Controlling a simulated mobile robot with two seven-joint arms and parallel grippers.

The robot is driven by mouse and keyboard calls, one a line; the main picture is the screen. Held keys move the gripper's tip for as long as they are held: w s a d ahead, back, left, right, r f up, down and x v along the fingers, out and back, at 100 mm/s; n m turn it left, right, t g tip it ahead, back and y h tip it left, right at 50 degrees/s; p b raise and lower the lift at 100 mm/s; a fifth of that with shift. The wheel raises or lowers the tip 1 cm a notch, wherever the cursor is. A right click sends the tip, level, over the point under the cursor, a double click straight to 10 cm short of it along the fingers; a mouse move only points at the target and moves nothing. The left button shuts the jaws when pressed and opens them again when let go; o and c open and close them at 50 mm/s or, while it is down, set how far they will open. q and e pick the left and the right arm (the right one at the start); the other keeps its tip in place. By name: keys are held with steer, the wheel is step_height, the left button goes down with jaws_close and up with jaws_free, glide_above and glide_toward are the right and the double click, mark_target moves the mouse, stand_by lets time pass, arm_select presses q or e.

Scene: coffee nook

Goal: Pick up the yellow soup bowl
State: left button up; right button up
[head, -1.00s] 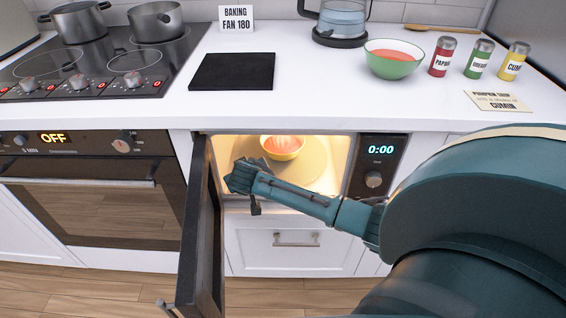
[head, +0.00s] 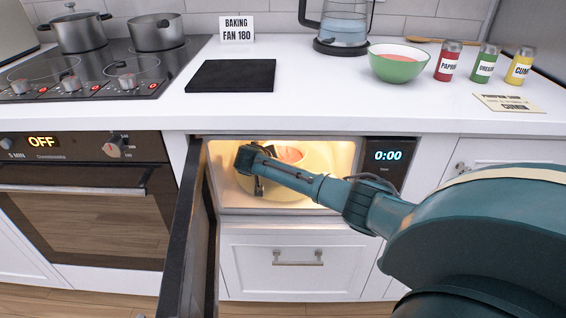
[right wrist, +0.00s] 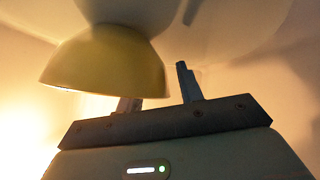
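The yellow soup bowl (head: 304,163), with orange soup, stands in the lit microwave (head: 354,160), partly hidden behind my right arm in the head view. In the right wrist view, which looks upside down, the bowl (right wrist: 105,65) fills the upper left. My right gripper (head: 259,188) is inside the microwave at the bowl's left side. Its fingers (right wrist: 156,88) are apart. One finger is partly hidden by the bowl's rim; the other stands outside the wall. I cannot tell whether either touches the bowl. My left gripper is not in view.
The microwave door (head: 187,235) hangs open on the left, close to my gripper. On the counter above stand a green bowl (head: 396,69), spice jars (head: 484,64), a kettle (head: 344,25) and a black mat (head: 231,77). Pots stand on the hob (head: 95,70).

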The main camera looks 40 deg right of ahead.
steer(key=shift+a, duration=0.1)
jaws_close()
stand_by(0.5)
